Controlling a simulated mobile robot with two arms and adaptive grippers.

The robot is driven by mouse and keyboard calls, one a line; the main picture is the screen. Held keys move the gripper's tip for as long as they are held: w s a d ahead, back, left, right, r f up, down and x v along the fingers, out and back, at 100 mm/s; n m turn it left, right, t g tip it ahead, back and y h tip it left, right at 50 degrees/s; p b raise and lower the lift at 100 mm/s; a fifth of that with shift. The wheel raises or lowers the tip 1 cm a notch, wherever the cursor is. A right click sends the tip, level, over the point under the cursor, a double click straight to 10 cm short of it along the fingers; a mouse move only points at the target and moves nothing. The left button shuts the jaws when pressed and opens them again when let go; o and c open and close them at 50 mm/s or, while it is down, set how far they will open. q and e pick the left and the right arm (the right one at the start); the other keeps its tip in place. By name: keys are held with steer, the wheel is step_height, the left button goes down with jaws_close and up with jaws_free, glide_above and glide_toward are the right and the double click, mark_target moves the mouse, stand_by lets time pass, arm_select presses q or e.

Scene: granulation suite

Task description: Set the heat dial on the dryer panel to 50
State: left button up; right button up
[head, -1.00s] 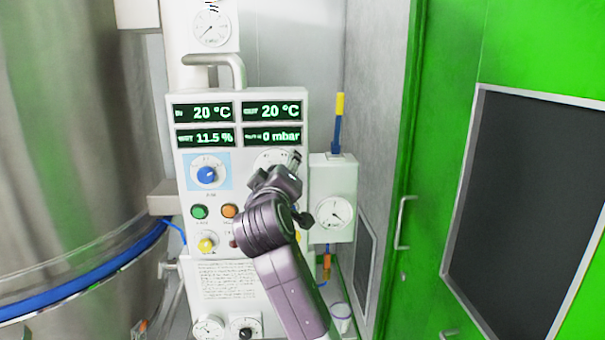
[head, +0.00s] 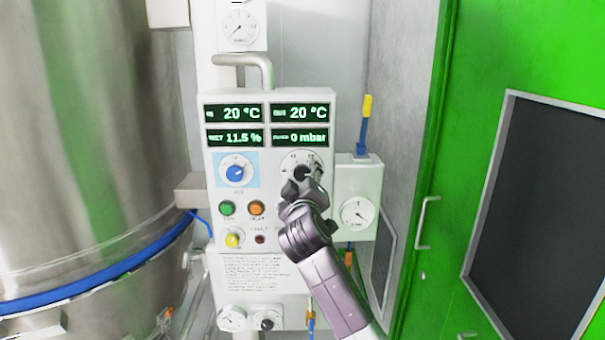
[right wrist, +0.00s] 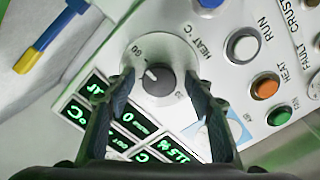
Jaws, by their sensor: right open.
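The heat dial (head: 301,171) is a black knob on a round white scale plate, at the upper right of the dryer panel (head: 214,190). In the right wrist view the dial (right wrist: 158,80) has a white pointer mark and the label HEAT °C beside it. The mark points to the upper left of that picture; the small scale figures are hard to read. My right gripper (right wrist: 161,82) is open, with one finger on each side of the knob; I cannot tell whether they touch it. In the head view my right gripper (head: 304,187) covers the dial's lower part. My left gripper is out of view.
A blue knob (head: 236,173) sits left of the dial. A gauge box (head: 357,211) stands close to the right. A steel vessel (head: 90,130) fills the left.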

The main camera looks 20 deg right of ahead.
steer(key=shift+w, duration=0.1)
steer(key=shift+c, duration=0.5)
steer(key=c, duration=1.1)
steer(key=shift+o, duration=0.2)
